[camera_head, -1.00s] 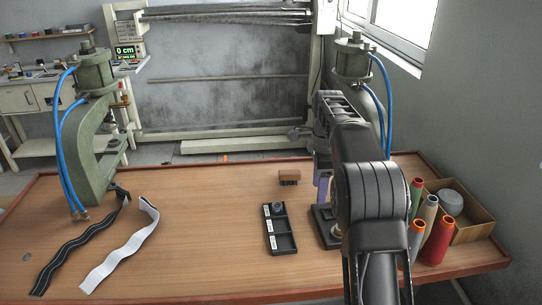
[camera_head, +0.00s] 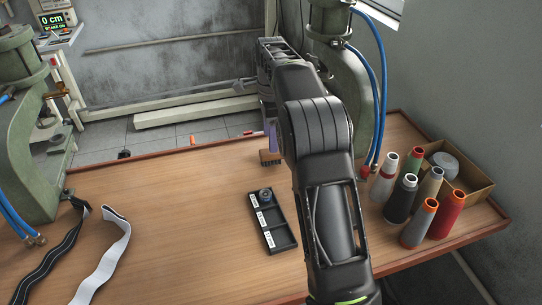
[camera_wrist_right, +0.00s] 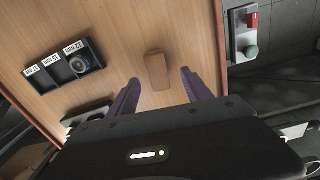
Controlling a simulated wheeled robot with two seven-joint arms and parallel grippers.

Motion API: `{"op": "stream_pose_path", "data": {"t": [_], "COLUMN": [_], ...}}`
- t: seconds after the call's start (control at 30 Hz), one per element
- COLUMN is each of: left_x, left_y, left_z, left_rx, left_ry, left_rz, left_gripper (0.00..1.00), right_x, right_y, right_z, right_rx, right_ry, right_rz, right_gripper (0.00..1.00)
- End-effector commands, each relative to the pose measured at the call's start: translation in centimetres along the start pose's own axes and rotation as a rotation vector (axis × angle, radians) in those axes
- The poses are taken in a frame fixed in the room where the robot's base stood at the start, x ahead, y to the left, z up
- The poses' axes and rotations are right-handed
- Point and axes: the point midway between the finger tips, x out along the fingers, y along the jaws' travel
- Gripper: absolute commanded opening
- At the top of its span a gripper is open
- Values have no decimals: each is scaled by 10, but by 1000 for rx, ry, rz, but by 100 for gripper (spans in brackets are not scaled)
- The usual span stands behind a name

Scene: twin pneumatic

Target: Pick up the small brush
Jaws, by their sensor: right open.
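The small brush (camera_head: 269,159) has a brown wooden block back and dark bristles. It sits on the table towards the far edge, partly covered by my right arm in the head view. In the right wrist view the brush (camera_wrist_right: 157,72) lies ahead of the fingertips, roughly between their lines. My right gripper (camera_head: 271,136) is open, with purple fingers, just behind and above the brush in the head view. The fingers (camera_wrist_right: 160,80) show apart and empty in the wrist view. My left gripper is not in view.
A black compartment tray (camera_head: 284,241) with white labels holds a dark round part. Thread cones (camera_head: 402,198) and a cardboard box (camera_head: 481,186) stand at the right. A green press (camera_head: 357,90) stands behind my arm.

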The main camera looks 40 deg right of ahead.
Motion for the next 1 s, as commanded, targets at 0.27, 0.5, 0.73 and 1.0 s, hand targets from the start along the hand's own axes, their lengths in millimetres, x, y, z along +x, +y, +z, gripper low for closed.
{"op": "stream_pose_path", "data": {"t": [0.27, 0.5, 0.73, 1.0], "left_x": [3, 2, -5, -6], "left_y": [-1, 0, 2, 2], "left_z": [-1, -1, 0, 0], "left_rx": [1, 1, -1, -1], "left_ry": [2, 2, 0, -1], "left_rz": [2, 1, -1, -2], "left_gripper": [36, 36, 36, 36], "right_x": [16, 19, 48, 68], "right_y": [0, 1, 6, 4], "right_z": [0, -1, -3, -2], "right_rx": [0, 0, 1, 0], "right_ry": [0, 0, 1, -2], "right_rz": [0, 1, 4, -2], "right_gripper": [58, 58, 58, 58]}}
